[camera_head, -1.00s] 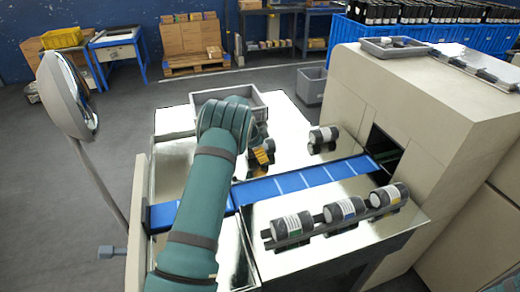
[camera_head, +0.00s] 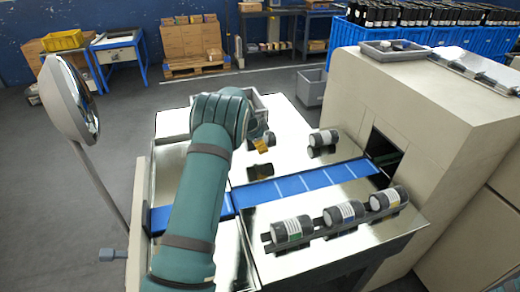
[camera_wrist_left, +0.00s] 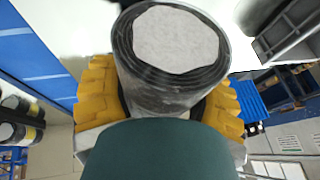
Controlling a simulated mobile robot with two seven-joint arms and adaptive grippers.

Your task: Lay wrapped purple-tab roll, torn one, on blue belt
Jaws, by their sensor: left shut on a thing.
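My left gripper (camera_head: 262,146) has yellow fingers and is shut on a dark-wrapped roll (camera_wrist_left: 172,50). In the left wrist view the roll's pale, rough-edged end faces the camera, between the fingers (camera_wrist_left: 165,105). No purple tab shows on it. In the head view the arm mostly hides this roll. The gripper is above the steel table, beyond the blue belt (camera_head: 290,186), with a dark reflection below it. The belt runs from the left side into the machine's opening, and its visible stretch is bare. My right gripper is not in view.
Several other rolls are near: one (camera_head: 323,138) behind the belt, and a rack (camera_head: 318,232) in front holding rolls with green (camera_head: 292,229), blue (camera_head: 344,213) and yellow (camera_head: 388,200) marks. A grey bin (camera_head: 258,101) is partly behind my arm. The beige machine (camera_head: 430,120) stands right.

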